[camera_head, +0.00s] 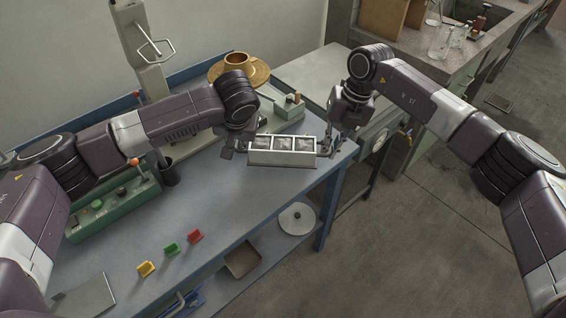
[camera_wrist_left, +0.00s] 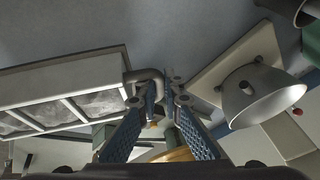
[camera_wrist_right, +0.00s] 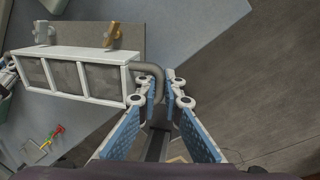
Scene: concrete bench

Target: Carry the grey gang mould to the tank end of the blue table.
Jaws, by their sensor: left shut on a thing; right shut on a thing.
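The grey gang mould (camera_head: 283,158) is a long box with three filled compartments and a bent handle at each end. It is near the right end of the blue table (camera_head: 215,205); I cannot tell whether it touches the tabletop. My left gripper (camera_head: 230,150) is shut on its left handle, which shows between the fingers in the left wrist view (camera_wrist_left: 148,76). My right gripper (camera_head: 326,148) is shut on its right handle, seen in the right wrist view (camera_wrist_right: 153,75). The mould looks about level in the head view. I cannot pick out the tank for certain.
A brass pan (camera_head: 256,73) and a green tray with small items (camera_head: 289,109) stand behind the mould. A green control box (camera_head: 113,208) is at left. Yellow (camera_head: 146,269), green (camera_head: 170,249) and red (camera_head: 195,236) pieces lie near the front edge. The table's middle is clear.

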